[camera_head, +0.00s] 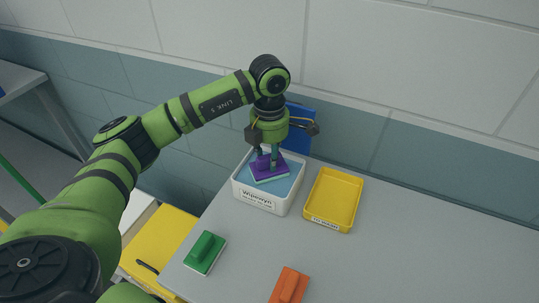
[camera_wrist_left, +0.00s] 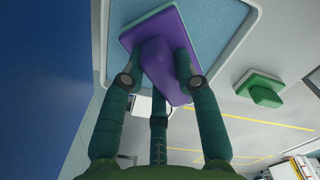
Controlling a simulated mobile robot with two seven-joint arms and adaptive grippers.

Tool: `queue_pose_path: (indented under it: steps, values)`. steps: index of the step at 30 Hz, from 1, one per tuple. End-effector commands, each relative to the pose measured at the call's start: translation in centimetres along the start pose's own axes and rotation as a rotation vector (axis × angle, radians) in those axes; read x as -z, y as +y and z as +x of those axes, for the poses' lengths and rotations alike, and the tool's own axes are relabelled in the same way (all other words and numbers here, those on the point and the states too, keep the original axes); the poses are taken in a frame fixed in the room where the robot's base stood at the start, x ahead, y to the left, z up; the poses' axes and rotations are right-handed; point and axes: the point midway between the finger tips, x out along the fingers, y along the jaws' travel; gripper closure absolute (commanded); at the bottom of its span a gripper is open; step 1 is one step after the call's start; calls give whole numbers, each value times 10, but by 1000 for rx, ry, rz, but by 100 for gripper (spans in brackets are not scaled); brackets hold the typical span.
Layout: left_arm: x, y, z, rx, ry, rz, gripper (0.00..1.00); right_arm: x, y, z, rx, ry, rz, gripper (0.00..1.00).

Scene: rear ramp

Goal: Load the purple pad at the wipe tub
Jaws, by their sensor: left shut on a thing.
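The purple pad (camera_head: 271,170) has a raised handle on top and is over the wipe tub (camera_head: 265,202), a white box with a blue surface inside. My left gripper (camera_head: 267,157) comes down from above and is shut on the handle of the purple pad. In the left wrist view, my fingers (camera_wrist_left: 163,75) close around the handle of the purple pad (camera_wrist_left: 182,35), with the tub's blue surface (camera_wrist_left: 215,20) behind it. I cannot tell whether the pad touches that surface. My right gripper is not in view.
A yellow tray (camera_head: 335,198) stands empty, right of the tub. A green pad (camera_head: 205,252) and an orange pad (camera_head: 289,286) lie on the grey table (camera_head: 420,240). A blue panel (camera_head: 300,127) stands behind the tub against the wall. The table's right side is clear.

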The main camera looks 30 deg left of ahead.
Motion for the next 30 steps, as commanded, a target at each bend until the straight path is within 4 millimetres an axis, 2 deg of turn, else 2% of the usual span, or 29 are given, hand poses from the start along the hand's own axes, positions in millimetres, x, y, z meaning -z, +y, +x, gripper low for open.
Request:
queue_pose_path:
  steps: [5, 30]
  values:
    - [1, -1, -3, 3, 4, 1, 95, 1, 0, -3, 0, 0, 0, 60]
    - [0, -1, -69, 1, 2, 1, 95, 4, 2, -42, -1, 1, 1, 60]
